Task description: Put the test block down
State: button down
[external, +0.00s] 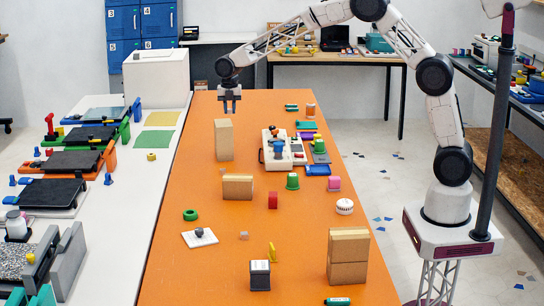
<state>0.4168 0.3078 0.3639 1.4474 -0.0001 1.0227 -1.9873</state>
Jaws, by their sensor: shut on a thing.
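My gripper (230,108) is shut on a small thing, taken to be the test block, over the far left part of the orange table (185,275). The held thing is too small and dark between the fingers to make out its shape. The fingers point down. They show just above and behind the top of an upright tan box (223,141) in the picture, with a small gap between them. I cannot tell the gripper's exact height above the table.
A white machine (283,148) stands right of the tan box. A lying tan box (238,187), stacked tan boxes (347,262) and a black-and-white block (260,275) stand nearer. Several printers line the white table (110,270) at left.

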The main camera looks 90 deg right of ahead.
aim_at(223, 123)
jog(key=shift+w+d+f, duration=0.1)
jog(key=shift+w+d, duration=0.25)
jog(key=shift+w, duration=0.4)
jog(key=shift+w+d, duration=0.3)
jog(key=shift+w, duration=0.4)
jog(key=shift+f, duration=0.1)
jog(key=shift+f, duration=1.7)
jog(key=shift+f, duration=0.1)
jog(key=c, duration=1)
grip_release()
notch_tip(223, 123, up, 12)
jog(key=shift+r, duration=0.15)
